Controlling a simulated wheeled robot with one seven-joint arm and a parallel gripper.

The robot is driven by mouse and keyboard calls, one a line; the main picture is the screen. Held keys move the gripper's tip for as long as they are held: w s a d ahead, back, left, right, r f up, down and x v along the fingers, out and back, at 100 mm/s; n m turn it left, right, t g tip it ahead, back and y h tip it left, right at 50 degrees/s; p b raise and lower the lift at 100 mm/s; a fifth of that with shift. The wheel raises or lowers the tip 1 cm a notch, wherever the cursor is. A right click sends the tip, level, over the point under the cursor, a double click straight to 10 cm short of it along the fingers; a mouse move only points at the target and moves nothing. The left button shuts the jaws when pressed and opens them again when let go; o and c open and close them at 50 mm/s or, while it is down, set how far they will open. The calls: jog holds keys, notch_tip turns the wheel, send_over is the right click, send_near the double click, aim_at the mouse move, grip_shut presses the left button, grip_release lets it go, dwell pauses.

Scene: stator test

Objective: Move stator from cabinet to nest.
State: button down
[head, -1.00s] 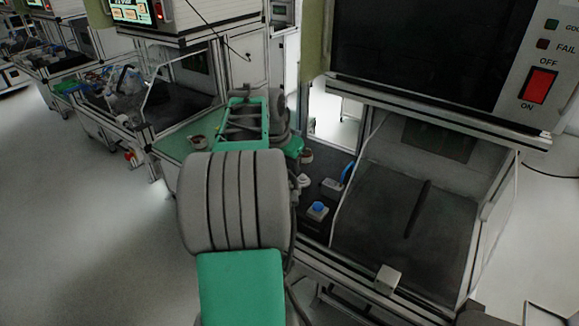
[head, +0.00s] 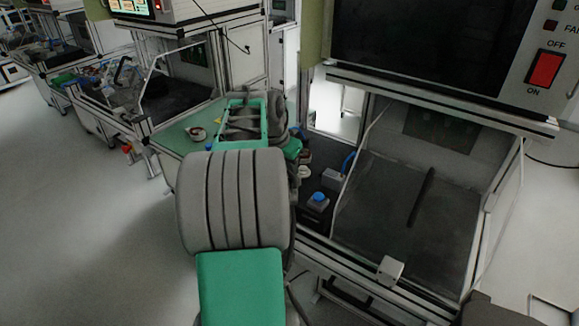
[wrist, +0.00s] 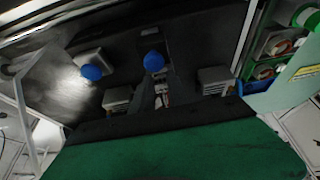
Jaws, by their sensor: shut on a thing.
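My gripper (wrist: 163,92) shows in the wrist view, its dark fingers close together over the dark work surface. It is shut on the stator (wrist: 162,99), of which only a small pale and reddish part shows between the fingers. In the head view my own arm hides the gripper and the held stator. A blue-topped box (wrist: 152,61) is just beyond the fingers, and a second blue knob (wrist: 91,72) is to its left. I cannot clearly make out the nest or tell whether the stator touches anything.
A green rack (wrist: 275,50) with stators and a blue bin (wrist: 255,86) stands at right in the wrist view. In the head view a test cabinet (head: 405,215) is at right, and a round part (head: 197,133) lies on a green table. Open floor (head: 90,240) is at left.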

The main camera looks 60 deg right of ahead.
jog(key=shift+f, duration=0.1)
jog(key=shift+f+b, duration=0.85)
jog(key=shift+f, duration=0.15)
jog(key=shift+s+a+f, duration=0.1)
jog(key=shift+f, duration=0.1)
